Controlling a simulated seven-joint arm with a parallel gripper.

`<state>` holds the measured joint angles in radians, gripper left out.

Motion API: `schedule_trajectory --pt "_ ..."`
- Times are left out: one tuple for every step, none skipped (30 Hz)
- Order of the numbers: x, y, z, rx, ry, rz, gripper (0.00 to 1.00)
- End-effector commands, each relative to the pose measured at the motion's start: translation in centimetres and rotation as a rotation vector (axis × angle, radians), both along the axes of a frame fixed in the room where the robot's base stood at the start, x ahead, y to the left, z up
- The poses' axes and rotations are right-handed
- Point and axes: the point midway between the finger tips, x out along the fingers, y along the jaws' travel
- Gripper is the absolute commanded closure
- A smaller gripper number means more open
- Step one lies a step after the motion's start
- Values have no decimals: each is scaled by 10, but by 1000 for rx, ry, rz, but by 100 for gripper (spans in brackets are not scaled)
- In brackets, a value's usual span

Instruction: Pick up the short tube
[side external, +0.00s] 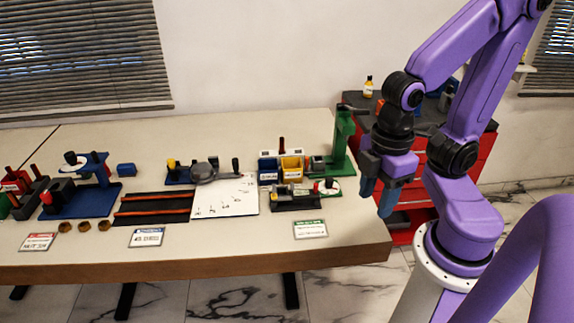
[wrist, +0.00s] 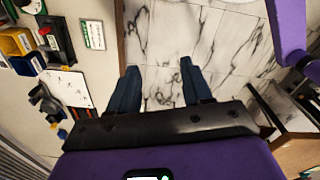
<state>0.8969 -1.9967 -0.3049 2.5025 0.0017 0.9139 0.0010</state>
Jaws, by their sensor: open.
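I cannot surely single out the short tube. Several small brown round pieces (side external: 84,226) lie near the front left of the table, but they are too small to tell whether one is a tube. My gripper (side external: 377,199) hangs off the right end of the table with its blue fingers pointing down. In the wrist view my gripper (wrist: 157,66) is open and empty, with bare marble floor between its fingers.
The table (side external: 270,235) holds a blue stand (side external: 85,200), a dark rack with orange strips (side external: 152,208), a white board (side external: 225,197), a yellow bin (side external: 291,169) and a tall green stand (side external: 343,140). A red cabinet (side external: 473,165) stands behind my arm. The table's front strip is mostly clear.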

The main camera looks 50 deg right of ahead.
Motion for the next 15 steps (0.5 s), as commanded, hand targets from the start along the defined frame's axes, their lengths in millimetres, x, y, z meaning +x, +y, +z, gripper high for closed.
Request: schedule_trajectory --pt "0 0 0 0 0 0 51" --pt "0 0 0 0 0 0 51" --pt "1 1 0 2 0 -3 51" --pt "2 2 -1 5 0 -8 51" --pt "3 3 -2 10 0 -16 51" --pt "7 6 -5 20 -1 -33 51" --pt "11 10 -7 31 -2 -50 51" --pt "16 14 -10 46 -4 -72 51" --pt "24 20 -14 70 -10 -107 51" --pt "32 26 -19 91 -15 -138 51" --pt "40 31 -23 113 -20 -174 51" --pt "53 38 -29 145 -33 -224 51" --pt "63 43 -34 169 -43 -265 51" --pt "74 47 -38 193 -55 -305 51" --pt "89 51 -45 224 -72 -361 51"
